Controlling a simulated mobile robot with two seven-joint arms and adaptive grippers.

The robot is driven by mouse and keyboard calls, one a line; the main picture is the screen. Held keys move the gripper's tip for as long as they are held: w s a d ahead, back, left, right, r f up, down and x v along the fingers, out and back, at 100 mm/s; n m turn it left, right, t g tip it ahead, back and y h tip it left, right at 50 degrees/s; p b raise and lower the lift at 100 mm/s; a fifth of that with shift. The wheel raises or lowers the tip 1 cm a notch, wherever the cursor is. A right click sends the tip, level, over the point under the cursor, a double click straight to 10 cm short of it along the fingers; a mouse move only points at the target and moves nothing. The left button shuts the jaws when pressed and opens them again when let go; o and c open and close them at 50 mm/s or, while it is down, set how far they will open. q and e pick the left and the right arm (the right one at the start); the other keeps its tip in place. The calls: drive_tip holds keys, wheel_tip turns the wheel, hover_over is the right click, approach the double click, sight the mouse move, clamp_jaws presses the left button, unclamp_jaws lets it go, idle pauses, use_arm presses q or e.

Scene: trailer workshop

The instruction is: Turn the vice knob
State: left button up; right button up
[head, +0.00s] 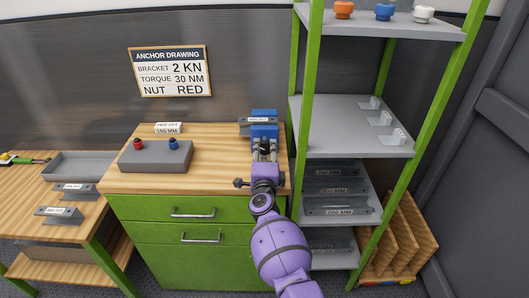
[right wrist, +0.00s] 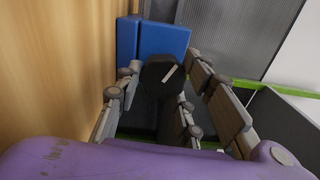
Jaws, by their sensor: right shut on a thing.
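The blue vice (head: 264,131) stands at the right end of the wooden bench top, and its blue body (right wrist: 163,42) also shows in the right wrist view. The dark vice knob (right wrist: 158,76), with a pale line on its face, sits between the fingers of my right gripper (right wrist: 158,98). My right gripper (head: 264,152) is shut on the knob, at the front of the vice. In the head view the gripper mostly hides the knob. A grey labelled bracket (head: 246,120) is at the top of the vice. My left gripper is not in view.
A grey block (head: 155,158) with a red and a blue knob stands on the bench (head: 215,150). A green-framed shelf (head: 340,135) rises close on the right of my right arm. The middle of the bench top is clear. An anchor drawing (head: 170,72) hangs behind.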

drive_tip(key=shift+r, duration=0.1)
drive_tip(key=o, duration=1.1)
drive_tip(key=shift+w+f, duration=0.2)
drive_tip(key=shift+c, duration=0.2)
drive_tip(key=shift+s, duration=0.15)
drive_tip(key=s, duration=1.1)
drive_tip(key=shift+s, duration=0.4)
drive_tip(key=shift+o, duration=0.2)
